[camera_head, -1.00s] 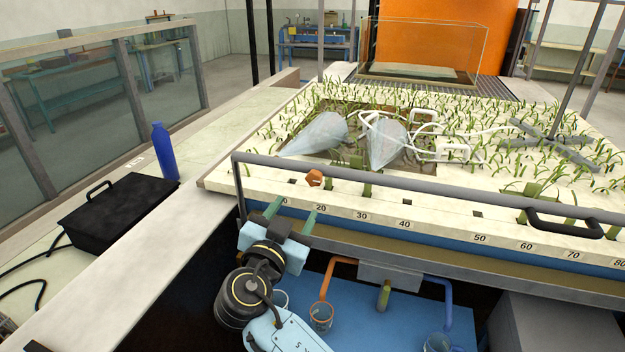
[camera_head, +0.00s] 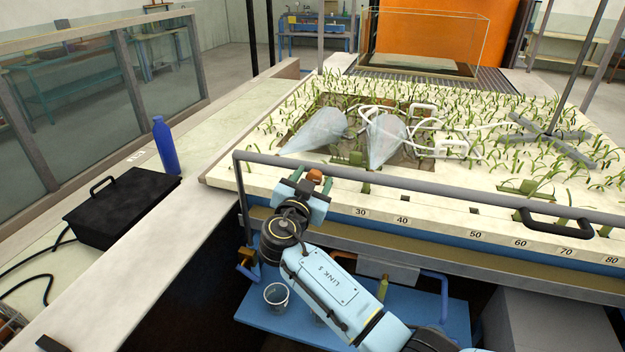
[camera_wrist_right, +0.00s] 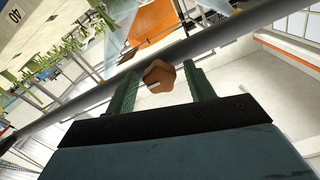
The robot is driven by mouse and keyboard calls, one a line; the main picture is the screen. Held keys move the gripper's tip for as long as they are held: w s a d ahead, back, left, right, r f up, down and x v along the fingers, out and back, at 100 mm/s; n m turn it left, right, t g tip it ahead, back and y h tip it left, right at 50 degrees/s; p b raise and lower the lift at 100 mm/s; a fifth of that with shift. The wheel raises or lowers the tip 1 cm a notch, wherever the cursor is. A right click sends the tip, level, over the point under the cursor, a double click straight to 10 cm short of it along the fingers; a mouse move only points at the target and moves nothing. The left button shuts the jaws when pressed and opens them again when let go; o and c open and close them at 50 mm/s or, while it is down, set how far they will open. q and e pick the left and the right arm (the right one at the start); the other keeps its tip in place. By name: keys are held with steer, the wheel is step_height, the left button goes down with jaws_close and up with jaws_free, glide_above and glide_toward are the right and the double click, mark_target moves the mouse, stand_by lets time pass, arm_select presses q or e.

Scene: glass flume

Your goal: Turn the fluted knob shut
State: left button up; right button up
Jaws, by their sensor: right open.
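The fluted knob (camera_head: 315,175) is small and orange-brown. It sits at the grey rail along the near edge of the planted bed. My right gripper (camera_head: 312,182) is at the knob, with its green fingers on either side of it. In the right wrist view the knob (camera_wrist_right: 159,75) lies between the tips of the two open fingers (camera_wrist_right: 160,86), with a gap on each side. A pale mark shows on the knob's face. My left gripper is not in view.
The grey rail (camera_head: 420,187) runs across the front of the bed, close to the fingers. Two grey cones (camera_head: 387,145) lie on the bed behind it. A blue bottle (camera_head: 165,146) and a black case (camera_head: 122,207) are at the left. A blue shelf (camera_head: 290,318) is below.

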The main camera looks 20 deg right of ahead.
steer(key=c, duration=1)
steer(key=shift+o, duration=0.2)
steer(key=n+b, duration=0.3)
steer(key=n, duration=0.4)
steer(key=shift+b, duration=0.4)
steer(key=shift+n, duration=1)
steer(key=n, duration=0.2)
steer(key=shift+n, duration=0.3)
steer(key=n+p, duration=0.2)
steer(key=n, duration=0.4)
steer(key=shift+n, duration=0.3)
